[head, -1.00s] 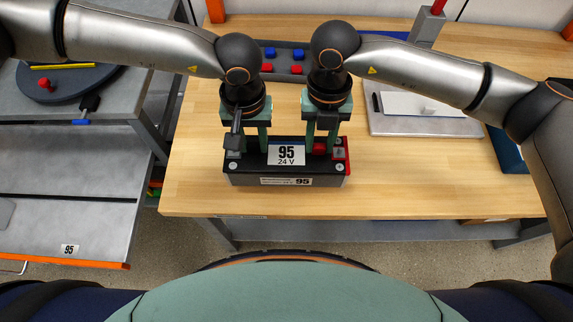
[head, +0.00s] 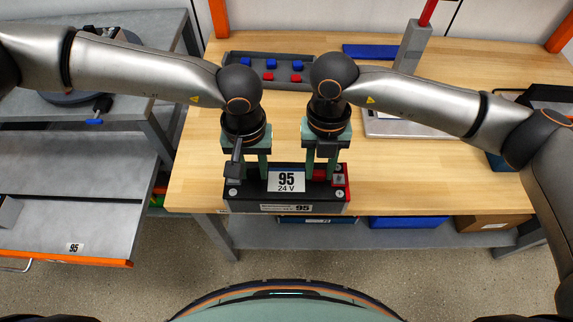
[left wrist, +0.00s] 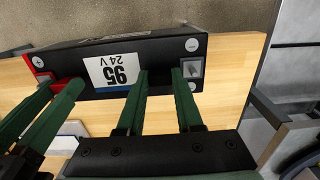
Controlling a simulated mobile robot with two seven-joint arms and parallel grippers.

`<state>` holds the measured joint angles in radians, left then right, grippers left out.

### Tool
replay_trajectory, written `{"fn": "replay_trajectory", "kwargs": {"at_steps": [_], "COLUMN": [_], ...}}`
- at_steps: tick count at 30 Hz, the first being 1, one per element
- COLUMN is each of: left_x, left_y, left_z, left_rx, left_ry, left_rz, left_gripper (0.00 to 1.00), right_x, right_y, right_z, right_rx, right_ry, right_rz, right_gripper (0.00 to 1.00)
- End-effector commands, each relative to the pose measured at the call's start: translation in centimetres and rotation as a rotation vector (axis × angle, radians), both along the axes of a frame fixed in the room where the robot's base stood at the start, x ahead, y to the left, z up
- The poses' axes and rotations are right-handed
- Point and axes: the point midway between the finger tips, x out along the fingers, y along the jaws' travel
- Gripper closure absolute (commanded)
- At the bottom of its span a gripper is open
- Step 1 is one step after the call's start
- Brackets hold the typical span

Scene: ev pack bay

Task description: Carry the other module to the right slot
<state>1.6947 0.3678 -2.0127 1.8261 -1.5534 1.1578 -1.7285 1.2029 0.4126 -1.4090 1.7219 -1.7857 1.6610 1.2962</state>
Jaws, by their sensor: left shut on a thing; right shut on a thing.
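The module (head: 252,206) is a black box marked "95 24 V", with a red end at its right, at the bench's front edge in the head view. My left gripper (head: 252,174) is shut on its left part and my right gripper (head: 321,172) on its right part, both from above. The left wrist view also shows the module (left wrist: 160,52), with floor beyond its front. The exact grip points and the module's underside are hidden. A grey shelf (head: 60,215) with an orange front edge and a "95" label lies lower left, its middle bare.
The wooden bench (head: 420,185) is clear around the module. A grey tray (head: 236,70) with blue and red pieces sits behind my grippers. A silver plate (head: 385,127) is at the right. Blue bins (head: 410,222) stand under the bench. A grey block (head: 8,212) sits at the far left.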

Motion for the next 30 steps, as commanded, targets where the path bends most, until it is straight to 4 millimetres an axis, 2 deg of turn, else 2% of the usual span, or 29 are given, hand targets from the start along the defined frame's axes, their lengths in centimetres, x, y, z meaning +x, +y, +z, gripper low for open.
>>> {"fn": "replay_trajectory", "kwargs": {"at_steps": [18, 30], "left_x": [0.2, 2.6], "left_y": [-0.1, -0.1], "left_z": [0.2, 0.2], "left_rx": [-0.002, -0.001], "left_ry": [-0.003, -0.005], "left_rz": [0.001, 0.003], "left_gripper": [1.0, 1.0], "right_x": [0.2, 2.6], "right_y": [0.0, 0.1], "right_z": [0.2, 0.2], "right_rx": [0.001, 0.001], "right_ry": [-0.002, -0.001], "right_rz": [0.0, -0.001], "right_gripper": [1.0, 1.0]}}
